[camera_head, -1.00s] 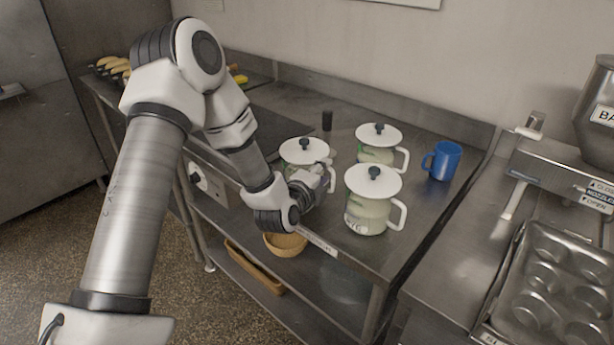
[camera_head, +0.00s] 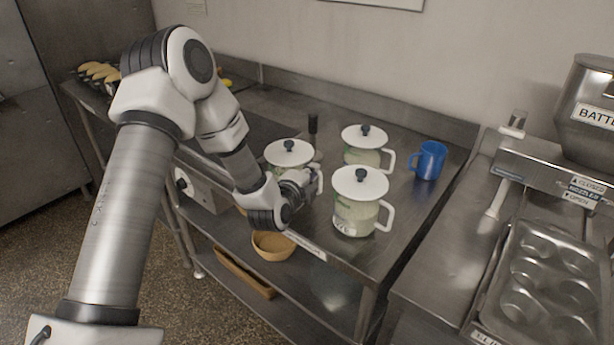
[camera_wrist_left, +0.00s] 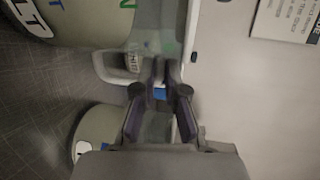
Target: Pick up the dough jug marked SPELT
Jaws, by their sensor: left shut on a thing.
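The SPELT jug (camera_head: 285,169), with a white lid and black knob, is the left one of three alike jugs on the steel table. In the left wrist view, a near jug's label (camera_wrist_left: 29,17) shows the letters LT; the rest is cut off. My left gripper (camera_head: 311,181) is shut on this jug's white handle, on its right side. In the wrist view the fingers (camera_wrist_left: 160,75) close at the handle. The jug appears to stand on the table. My right gripper is not in view.
A jug (camera_head: 353,215) stands in front on the right, close to my gripper. Another jug (camera_head: 362,156) stands behind, its label partly reading WHIT in the wrist view. A blue mug (camera_head: 429,161) is farther right. A basket (camera_head: 273,246) sits on the lower shelf.

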